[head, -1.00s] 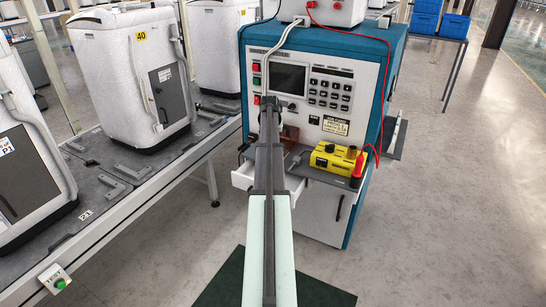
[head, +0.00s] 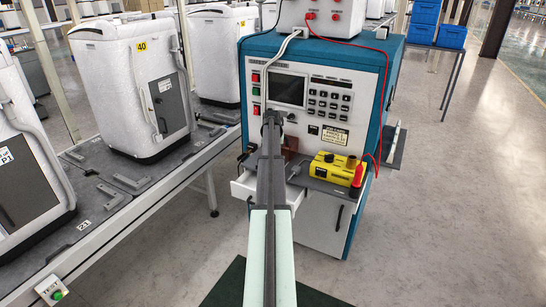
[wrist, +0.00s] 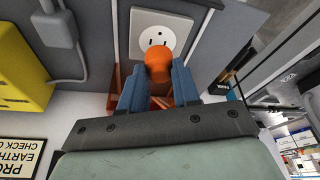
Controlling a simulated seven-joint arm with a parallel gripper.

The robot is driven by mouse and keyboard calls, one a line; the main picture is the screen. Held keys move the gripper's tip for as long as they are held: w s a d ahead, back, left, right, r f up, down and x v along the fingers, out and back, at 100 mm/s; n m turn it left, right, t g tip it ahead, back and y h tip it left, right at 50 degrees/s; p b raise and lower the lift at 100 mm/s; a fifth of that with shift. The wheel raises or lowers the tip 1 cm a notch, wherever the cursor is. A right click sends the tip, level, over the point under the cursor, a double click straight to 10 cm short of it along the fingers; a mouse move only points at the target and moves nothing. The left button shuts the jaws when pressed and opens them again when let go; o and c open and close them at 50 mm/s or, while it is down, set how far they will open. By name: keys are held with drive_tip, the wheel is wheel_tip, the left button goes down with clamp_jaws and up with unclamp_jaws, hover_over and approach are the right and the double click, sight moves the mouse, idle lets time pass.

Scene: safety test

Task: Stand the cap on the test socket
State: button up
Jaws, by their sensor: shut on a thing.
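An orange cap (wrist: 158,64) with a rounded end sits between the blue fingers of my gripper (wrist: 159,82) in the wrist view. The fingers are shut on it. The test socket, a round white outlet in a square white plate (wrist: 178,24), lies just beyond the cap. The cap overlaps the socket's lower edge in the picture. I cannot tell whether they touch. In the head view my own arm covers the cap, the socket and my fingertips.
A yellow device (head: 333,170) with a red probe (head: 357,178) stands on the bench's grey shelf, right of my arm. A white drawer (head: 243,188) is open at the left. A grey plug with a cable (wrist: 60,30) is near the socket.

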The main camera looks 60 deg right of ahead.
drive_tip(key=shift+f, duration=1.1)
drive_tip(key=shift+f, duration=0.2)
drive_tip(key=o, duration=1)
drive_tip(key=shift+r, duration=0.1)
drive_tip(key=v, duration=1.2)
drive_tip(key=shift+r, duration=0.15)
